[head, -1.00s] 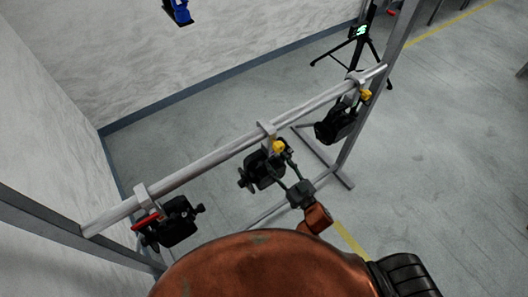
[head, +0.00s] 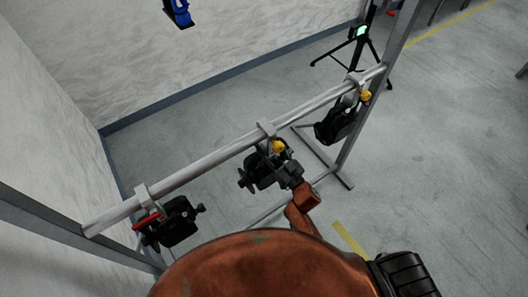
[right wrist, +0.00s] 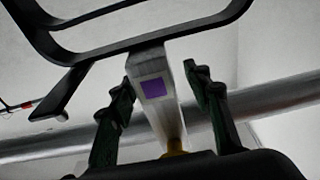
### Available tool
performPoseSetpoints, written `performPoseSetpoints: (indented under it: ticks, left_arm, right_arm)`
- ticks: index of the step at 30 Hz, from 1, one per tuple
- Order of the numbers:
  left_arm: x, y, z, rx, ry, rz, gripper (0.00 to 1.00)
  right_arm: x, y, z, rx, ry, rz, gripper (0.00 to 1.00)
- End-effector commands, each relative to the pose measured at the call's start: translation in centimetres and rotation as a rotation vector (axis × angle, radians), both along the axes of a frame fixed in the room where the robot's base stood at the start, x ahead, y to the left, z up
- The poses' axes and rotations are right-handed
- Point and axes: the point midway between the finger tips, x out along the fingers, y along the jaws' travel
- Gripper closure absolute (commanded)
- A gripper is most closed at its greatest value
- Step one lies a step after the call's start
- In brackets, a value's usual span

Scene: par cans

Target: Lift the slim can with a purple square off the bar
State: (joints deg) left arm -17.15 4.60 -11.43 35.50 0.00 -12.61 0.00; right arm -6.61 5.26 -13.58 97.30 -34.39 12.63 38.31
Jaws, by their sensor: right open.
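The middle can (head: 258,176) is black and hangs from the bar (head: 215,155) by a grey clamp with a yellow knob (head: 278,147). In the right wrist view a purple square (right wrist: 153,88) shows on the grey clamp piece (right wrist: 165,115). My right gripper (right wrist: 160,73) is open, with one green finger on each side of that piece and a gap to each. In the head view the right gripper (head: 286,172) is close against the middle can and partly covers it. My left gripper is not in view.
Another black can with a red handle (head: 172,222) hangs at the left end of the bar. A third, with a yellow knob (head: 365,96), hangs at the right end. Grey posts (head: 378,80) hold the bar. A black tripod stand (head: 360,50) stands behind on the floor.

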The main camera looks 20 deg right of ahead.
Motion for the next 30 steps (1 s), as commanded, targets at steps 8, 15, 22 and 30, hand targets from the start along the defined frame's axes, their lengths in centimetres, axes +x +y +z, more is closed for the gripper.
performPoseSetpoints:
  ticks: [8,15,22,30]
  left_arm:
    - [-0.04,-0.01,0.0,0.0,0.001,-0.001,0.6]
    - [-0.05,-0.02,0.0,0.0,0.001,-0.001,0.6]
    - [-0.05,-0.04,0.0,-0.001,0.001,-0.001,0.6]
    - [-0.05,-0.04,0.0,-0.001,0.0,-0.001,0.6]
  right_arm:
    - [-0.02,-0.01,0.02,0.0,0.0,0.0,0.72]
    - [-0.04,0.01,0.02,0.0,-0.001,0.0,0.88]
    - [-0.05,0.01,0.0,0.0,0.0,0.001,1.0]
    - [-0.05,0.03,-0.01,0.0,0.0,0.001,1.0]
